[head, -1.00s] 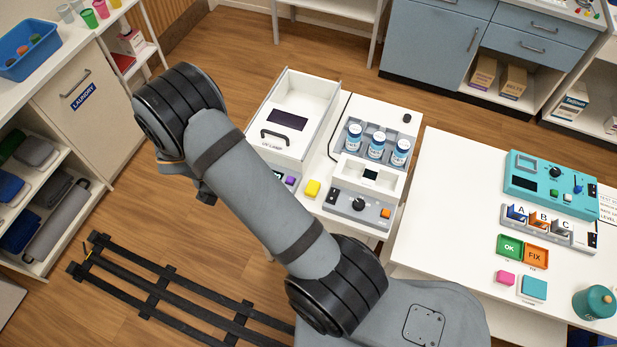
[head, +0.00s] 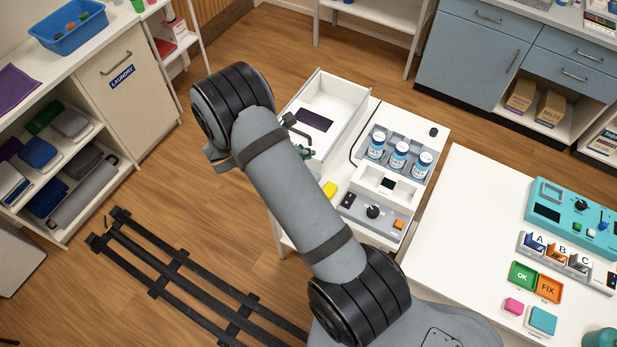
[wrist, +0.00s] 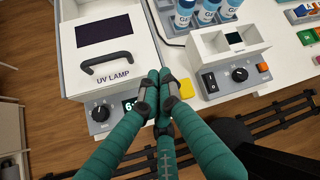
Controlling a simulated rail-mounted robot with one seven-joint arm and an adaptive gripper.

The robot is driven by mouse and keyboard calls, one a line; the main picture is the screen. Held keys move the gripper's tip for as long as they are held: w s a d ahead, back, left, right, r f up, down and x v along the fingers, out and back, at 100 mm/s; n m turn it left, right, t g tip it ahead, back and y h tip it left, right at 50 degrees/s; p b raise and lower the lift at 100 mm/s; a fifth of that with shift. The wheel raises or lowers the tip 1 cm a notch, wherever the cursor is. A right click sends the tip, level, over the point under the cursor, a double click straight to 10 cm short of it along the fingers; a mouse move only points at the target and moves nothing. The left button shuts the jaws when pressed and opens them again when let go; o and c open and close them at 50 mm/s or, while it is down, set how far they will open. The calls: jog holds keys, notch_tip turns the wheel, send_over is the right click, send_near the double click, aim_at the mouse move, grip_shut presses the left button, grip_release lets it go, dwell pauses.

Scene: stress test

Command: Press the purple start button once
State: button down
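The purple start button does not show in either current view; my fingers cover part of the UV lamp's front panel (wrist: 112,116) in the wrist view. The white UV lamp box (wrist: 100,28) has a black handle, a dark window, a black knob (wrist: 100,113) and a partly hidden green-digit display (wrist: 130,103). My gripper (wrist: 160,84) has teal fingers with dark tips drawn together, with nothing seen between them. The tips are over the right part of the lamp's front. In the head view my arm hides much of the lamp's front.
A yellow block (wrist: 186,86) lies just right of my fingertips. Right of it is a grey device (wrist: 238,76) with a black knob and orange button. A white table (head: 470,215) at the right holds a teal panel.

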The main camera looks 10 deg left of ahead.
jog(key=shift+f+b, duration=3.65)
jog(key=shift+f, duration=0.8)
jog(key=shift+f+b, duration=0.35)
jog(key=shift+f, duration=0.05)
jog(key=shift+f+b, duration=0.35)
jog(key=shift+f, duration=0.1)
jog(key=shift+r, duration=0.15)
jog(key=shift+r+p, duration=0.7)
jog(key=shift+r, duration=0.05)
jog(key=shift+r+p, duration=2.15)
jog(key=shift+r, duration=0.35)
